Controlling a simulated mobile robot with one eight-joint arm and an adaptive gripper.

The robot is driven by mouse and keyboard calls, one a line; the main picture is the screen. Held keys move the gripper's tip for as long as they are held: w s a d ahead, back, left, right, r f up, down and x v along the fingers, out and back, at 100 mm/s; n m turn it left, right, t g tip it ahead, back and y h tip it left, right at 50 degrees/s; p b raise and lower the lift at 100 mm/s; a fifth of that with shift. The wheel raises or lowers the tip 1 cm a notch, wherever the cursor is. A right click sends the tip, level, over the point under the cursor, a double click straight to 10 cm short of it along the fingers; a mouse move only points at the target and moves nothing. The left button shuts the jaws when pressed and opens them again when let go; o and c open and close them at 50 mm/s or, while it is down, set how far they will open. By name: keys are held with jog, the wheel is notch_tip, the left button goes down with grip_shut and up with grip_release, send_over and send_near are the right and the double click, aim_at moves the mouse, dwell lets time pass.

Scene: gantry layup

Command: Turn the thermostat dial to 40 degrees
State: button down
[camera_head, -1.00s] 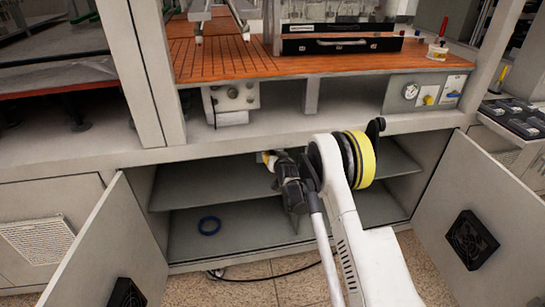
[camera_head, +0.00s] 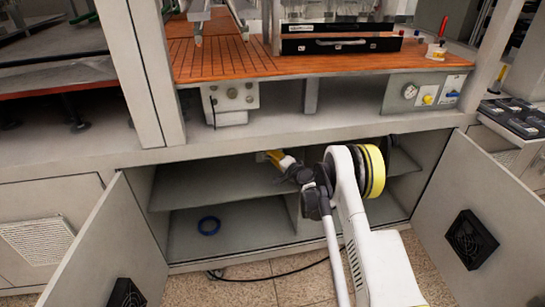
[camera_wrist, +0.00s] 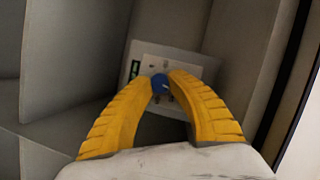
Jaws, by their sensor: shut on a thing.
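A small blue dial (camera_wrist: 159,83) sits on a pale plate (camera_wrist: 185,61) on a wall in the wrist view. The plate has a small green mark (camera_wrist: 134,70) at its left. The yellow fingers of my gripper (camera_wrist: 161,79) are closed on the dial, one on each side. Any scale or numbers around the dial cannot be read, and the fingers hide part of the plate. In the head view my gripper (camera_head: 276,158) reaches into the upper part of the open cabinet, and the dial is not visible there.
Open doors stand at left (camera_head: 97,245) and right (camera_head: 475,205). The counter edge (camera_head: 230,146) runs above my arm.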

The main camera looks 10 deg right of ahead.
jog(key=m+t, duration=0.1)
jog(key=m, duration=0.1)
jog(key=m+y, duration=0.1)
jog(key=m, duration=0.2)
jog(key=shift+a+m+t+y, duration=0.1)
jog(key=shift+m+t+y, duration=0.2)
jog(key=shift+t, duration=0.1)
dwell(0.5)
jog(key=c, duration=1.2)
grip_release()
jog(key=shift+f, duration=0.1)
jog(key=v, duration=1.2)
